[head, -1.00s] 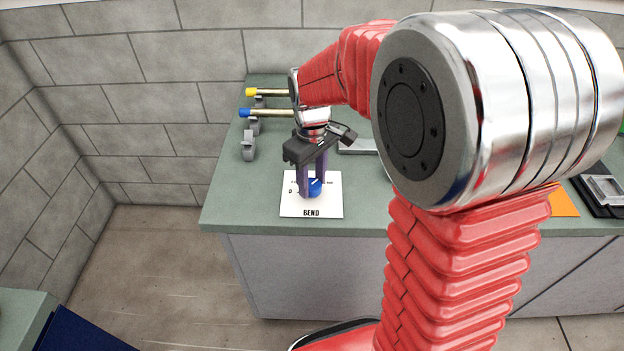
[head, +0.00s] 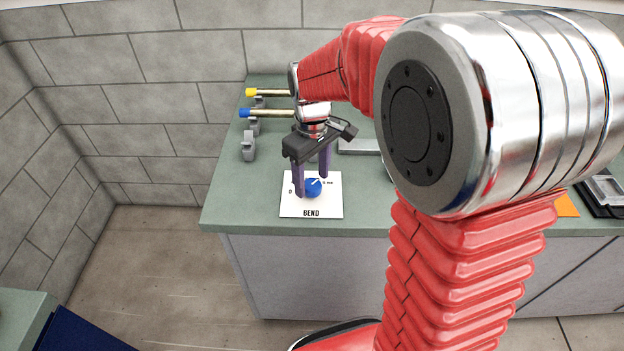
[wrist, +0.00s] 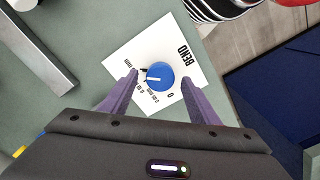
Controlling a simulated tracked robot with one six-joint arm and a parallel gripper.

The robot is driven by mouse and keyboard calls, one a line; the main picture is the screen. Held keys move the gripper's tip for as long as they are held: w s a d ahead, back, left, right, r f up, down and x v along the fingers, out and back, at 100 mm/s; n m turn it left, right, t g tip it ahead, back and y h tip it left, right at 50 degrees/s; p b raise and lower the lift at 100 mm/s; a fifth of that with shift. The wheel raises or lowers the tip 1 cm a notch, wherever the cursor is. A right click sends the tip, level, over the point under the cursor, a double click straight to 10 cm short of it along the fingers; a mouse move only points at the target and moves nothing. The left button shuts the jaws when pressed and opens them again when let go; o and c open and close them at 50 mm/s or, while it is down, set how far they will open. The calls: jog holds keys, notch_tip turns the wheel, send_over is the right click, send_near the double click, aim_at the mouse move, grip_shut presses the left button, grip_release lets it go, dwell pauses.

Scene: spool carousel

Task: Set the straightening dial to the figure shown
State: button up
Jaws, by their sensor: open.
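The straightening dial (head: 313,187) is a round blue knob with a white pointer line. It sits on a white plate (head: 311,209) marked BEND, on the green bench top. In the head view the pointer aims up and to the right. The wrist view shows the dial (wrist: 159,75) with small figures around it, mostly too small to read; a 0 is legible. My gripper (head: 312,184) is open, its two purple fingers on either side of the knob and apart from it. The fingers also show in the wrist view (wrist: 160,88).
Two rods, one with a yellow end (head: 251,92) and one with a blue end (head: 245,113), lie in grey holders at the back left of the bench. A grey block (head: 357,147) lies behind the plate. An orange sheet (head: 567,205) is at the right.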

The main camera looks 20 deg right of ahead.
aim_at(312, 183)
notch_tip(312, 183, up, 13)
jog(key=shift+f, duration=0.2)
dwell(0.6)
jog(key=s+f+m+t, duration=0.1)
jog(key=s+m+t, duration=0.4)
jog(key=s, duration=1.3)
jog(key=shift+s+a+f+m+t, duration=0.15)
jog(key=shift+s+m+t, duration=0.15)
jog(key=shift+m, duration=0.3)
jog(key=shift+w, duration=0.1)
dwell(1.5)
